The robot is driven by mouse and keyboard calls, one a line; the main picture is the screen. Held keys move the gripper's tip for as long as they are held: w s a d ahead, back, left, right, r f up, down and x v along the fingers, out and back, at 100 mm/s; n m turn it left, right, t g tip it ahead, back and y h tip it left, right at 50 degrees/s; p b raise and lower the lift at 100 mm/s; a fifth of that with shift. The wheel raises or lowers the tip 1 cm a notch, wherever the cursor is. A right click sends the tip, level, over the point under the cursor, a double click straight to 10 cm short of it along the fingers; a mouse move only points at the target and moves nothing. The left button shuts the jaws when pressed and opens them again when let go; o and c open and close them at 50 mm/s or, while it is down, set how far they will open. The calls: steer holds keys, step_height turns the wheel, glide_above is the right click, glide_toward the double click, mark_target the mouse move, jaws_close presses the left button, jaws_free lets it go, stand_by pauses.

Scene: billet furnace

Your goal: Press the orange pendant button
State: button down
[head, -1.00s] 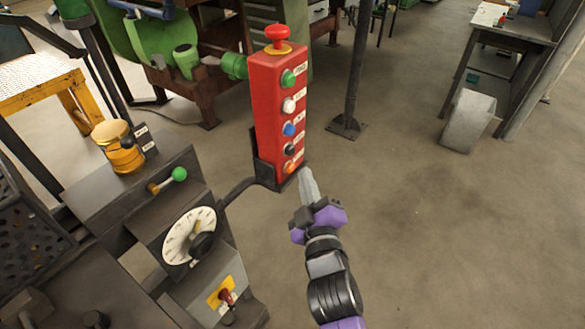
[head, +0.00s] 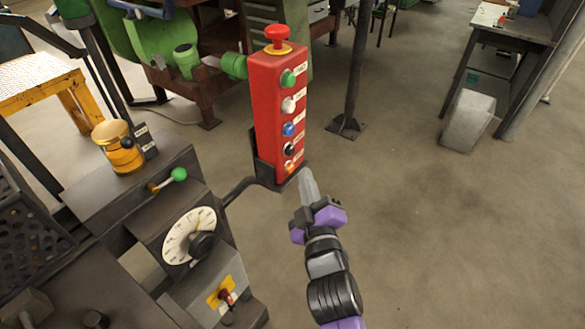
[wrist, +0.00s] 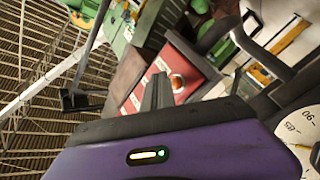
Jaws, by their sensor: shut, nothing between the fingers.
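The red pendant box (head: 276,115) stands upright in a dark holder, with a column of green, white, blue, black and orange buttons and a red mushroom knob on top. The orange button (head: 289,167) is the lowest one. In the wrist view the orange button (wrist: 177,83) shows just right of the fingertips, on the red face (wrist: 196,72). My gripper (head: 305,175) is shut and empty, its tips close to the lower right of the box, beside the orange button. I cannot tell whether the tips touch it.
A grey control console with a white dial (head: 188,236), a green-knobbed lever (head: 178,174) and a red-handled switch (head: 226,296) stands to the left. A black cable runs from it to the pendant. A dark post (head: 353,70) stands behind.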

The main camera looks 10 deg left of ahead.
steer(key=shift+a, duration=0.1)
steer(key=shift+w+a+b, duration=0.15)
steer(key=shift+a+b, duration=0.15)
steer(key=shift+b, duration=0.2)
steer(key=shift+w+a+b, duration=0.2)
steer(key=shift+a+b, duration=0.3)
steer(key=shift+b, duration=0.05)
stand_by(0.7)
stand_by(0.3)
steer(key=shift+s+d+p, duration=0.4)
steer(key=shift+d+p, duration=0.45)
steer(key=shift+p, duration=0.1)
steer(key=shift+d, duration=0.1)
